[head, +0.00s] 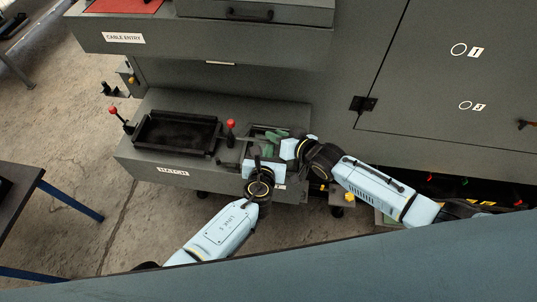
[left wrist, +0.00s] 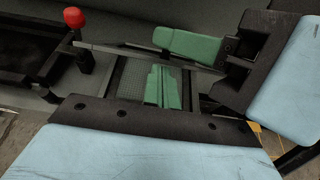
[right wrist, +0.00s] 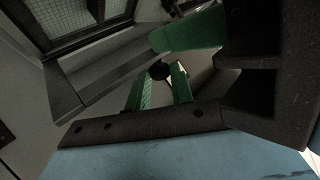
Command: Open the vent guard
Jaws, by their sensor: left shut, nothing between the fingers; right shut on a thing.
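The vent guard appears to be the dark-framed mesh panel in the left wrist view (left wrist: 131,80); its mesh also shows at the top left of the right wrist view (right wrist: 75,14). My left gripper (left wrist: 163,80) is shut and empty, its green fingers together over the mesh area. My right gripper (right wrist: 160,78) is shut on a small dark round knob (right wrist: 159,70) between its green fingertips. In the head view the grippers (head: 270,136) are close together and largely cover the vent area. How far the guard is open cannot be told.
A black-rimmed recessed tray (head: 150,145) lies left of the grippers, with a red-knobbed lever (head: 231,125) between and another (head: 113,110) at its far left. The cabinet with numbered panels (head: 450,80) stands behind right. A table (head: 22,185) is at the left.

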